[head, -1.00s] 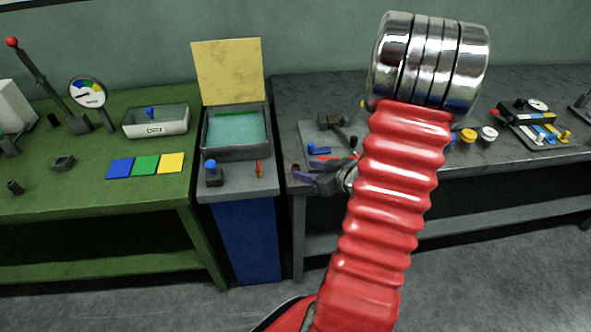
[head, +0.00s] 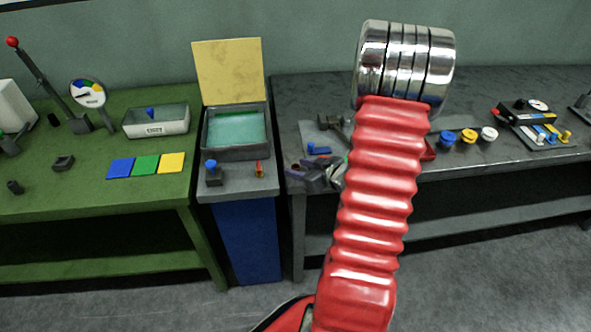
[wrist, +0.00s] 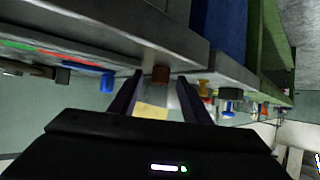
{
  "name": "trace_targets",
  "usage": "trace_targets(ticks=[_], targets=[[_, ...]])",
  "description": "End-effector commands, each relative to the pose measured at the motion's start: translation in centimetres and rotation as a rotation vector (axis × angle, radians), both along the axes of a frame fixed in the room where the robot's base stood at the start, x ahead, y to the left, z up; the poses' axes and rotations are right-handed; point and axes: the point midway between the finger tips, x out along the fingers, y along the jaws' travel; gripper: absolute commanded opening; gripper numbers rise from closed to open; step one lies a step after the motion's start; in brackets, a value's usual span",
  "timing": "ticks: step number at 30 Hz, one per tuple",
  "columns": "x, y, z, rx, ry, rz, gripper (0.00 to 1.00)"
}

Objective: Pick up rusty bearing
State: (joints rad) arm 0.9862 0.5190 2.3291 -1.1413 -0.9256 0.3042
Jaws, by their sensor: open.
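The rusty bearing (wrist: 161,74) is a small brown piece in the wrist view, at the edge of the grey bench. It shows between and beyond the two fingers of my gripper (wrist: 158,98), which are apart with nothing held between them. In the head view my gripper (head: 304,172), with purple fingers, is low over the front left corner of the dark grey bench (head: 300,90). It covers the spot there, and I cannot make out the bearing in that view.
Near my gripper lie a blue block (head: 319,149) and a hammer (head: 330,121), partly behind my arm. Colored spools (head: 468,136) stand right.

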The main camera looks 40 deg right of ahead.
Motion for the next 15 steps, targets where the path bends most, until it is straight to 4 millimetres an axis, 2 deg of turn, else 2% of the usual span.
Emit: trace_targets(ticks=[2, 15], targets=[[-0.01, 0.00, 0.00, 0.000, 0.000, 0.000, 0.39], [-0.02, -0.02, 0.00, 0.000, 0.000, 0.000, 0.08]])
